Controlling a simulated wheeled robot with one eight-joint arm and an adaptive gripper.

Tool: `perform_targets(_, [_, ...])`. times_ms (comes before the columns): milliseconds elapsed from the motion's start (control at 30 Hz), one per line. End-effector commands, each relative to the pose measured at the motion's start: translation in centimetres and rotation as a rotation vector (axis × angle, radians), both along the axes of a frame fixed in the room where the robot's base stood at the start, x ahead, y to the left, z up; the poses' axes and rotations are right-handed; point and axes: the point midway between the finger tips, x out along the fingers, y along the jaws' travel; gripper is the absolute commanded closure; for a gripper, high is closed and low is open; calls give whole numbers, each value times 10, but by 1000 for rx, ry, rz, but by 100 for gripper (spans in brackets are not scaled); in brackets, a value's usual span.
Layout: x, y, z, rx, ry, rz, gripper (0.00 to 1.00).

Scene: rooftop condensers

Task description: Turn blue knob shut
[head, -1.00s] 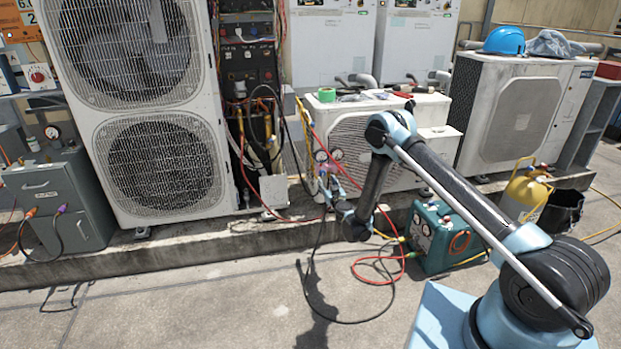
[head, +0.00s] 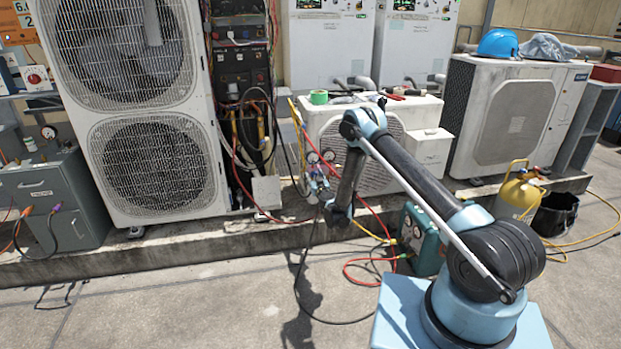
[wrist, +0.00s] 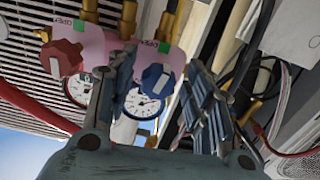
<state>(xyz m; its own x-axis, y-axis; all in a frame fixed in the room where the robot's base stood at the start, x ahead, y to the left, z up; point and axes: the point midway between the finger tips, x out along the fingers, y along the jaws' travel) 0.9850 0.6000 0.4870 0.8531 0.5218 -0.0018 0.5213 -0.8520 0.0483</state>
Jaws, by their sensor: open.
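The blue knob (wrist: 157,80) is on the pink manifold body (wrist: 110,45) in the wrist view. My gripper (wrist: 161,72) is open, with one finger left of the blue knob and the other to its right. I cannot tell whether either finger touches it. A red knob (wrist: 60,58) sits left of the fingers on the same manifold. A white dial gauge (wrist: 143,104) shows below the blue knob, and another gauge (wrist: 78,90) is partly hidden by the left finger. In the head view the manifold gauges (head: 312,158) are small, and the fingers are hard to make out.
Red, yellow and black hoses hang near the manifold; a red hose (head: 350,272) loops on the ground. A teal case (head: 418,238) stands behind my arm. A tall condenser (head: 130,110) is left, with an open wiring panel (head: 242,70) beside it. Bare concrete lies in front.

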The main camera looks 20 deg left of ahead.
Motion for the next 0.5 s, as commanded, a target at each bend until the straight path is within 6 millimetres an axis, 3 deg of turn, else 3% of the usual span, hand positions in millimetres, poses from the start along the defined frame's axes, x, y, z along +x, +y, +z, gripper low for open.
perform_targets(367, [3,2,0,0,0,-1,53])
perform_targets(400, [3,2,0,0,0,-1,55])
perform_targets(500, [3,2,0,0,0,-1,78])
